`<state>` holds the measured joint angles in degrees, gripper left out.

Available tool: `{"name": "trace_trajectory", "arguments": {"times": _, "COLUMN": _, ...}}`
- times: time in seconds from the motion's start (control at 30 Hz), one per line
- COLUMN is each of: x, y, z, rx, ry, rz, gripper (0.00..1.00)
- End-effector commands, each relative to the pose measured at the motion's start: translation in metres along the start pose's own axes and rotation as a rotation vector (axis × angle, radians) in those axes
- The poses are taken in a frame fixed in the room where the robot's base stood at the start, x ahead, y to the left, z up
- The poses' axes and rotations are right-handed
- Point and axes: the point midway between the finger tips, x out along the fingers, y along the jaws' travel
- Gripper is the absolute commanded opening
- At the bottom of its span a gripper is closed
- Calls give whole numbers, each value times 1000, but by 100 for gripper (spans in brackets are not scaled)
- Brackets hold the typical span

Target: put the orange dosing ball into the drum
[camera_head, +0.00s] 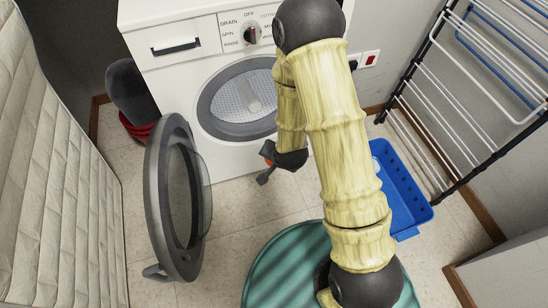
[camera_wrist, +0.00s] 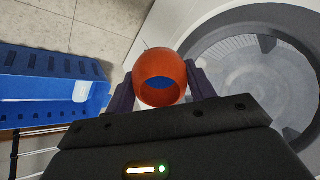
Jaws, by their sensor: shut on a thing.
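The orange dosing ball (camera_wrist: 161,72) is held between the two dark fingers of my gripper (camera_wrist: 161,85) in the wrist view. Its round opening faces the camera. In the head view my gripper (camera_head: 267,168) hangs in front of the washing machine (camera_head: 170,82), below and right of the door opening, and only a small orange patch of the ball shows. The drum (camera_head: 240,96) is open and looks empty, its right side hidden by my arm. In the wrist view the drum (camera_wrist: 245,70) lies to the right of the ball. The round door (camera_head: 180,200) is swung wide open to the left.
A blue basket (camera_head: 405,195) stands on the floor to the right, by a drying rack (camera_head: 470,90). A teal round object (camera_head: 270,270) is at the front. A quilted pale surface (camera_head: 50,170) lines the left. Tiled floor is clear between door and gripper.

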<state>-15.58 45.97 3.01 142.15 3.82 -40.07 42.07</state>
Motion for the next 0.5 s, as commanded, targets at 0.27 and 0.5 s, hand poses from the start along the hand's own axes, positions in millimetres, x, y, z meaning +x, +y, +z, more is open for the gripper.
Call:
{"name": "trace_trajectory", "arguments": {"times": 0.27, "x": -2, "y": -2, "z": 3, "rx": 7, "ry": 15, "rz": -7, "gripper": 33}}
{"name": "trace_trajectory", "arguments": {"times": 0.5, "x": 0, "y": -4, "z": 2, "rx": 4, "ry": 14, "rz": -8, "gripper": 33}}
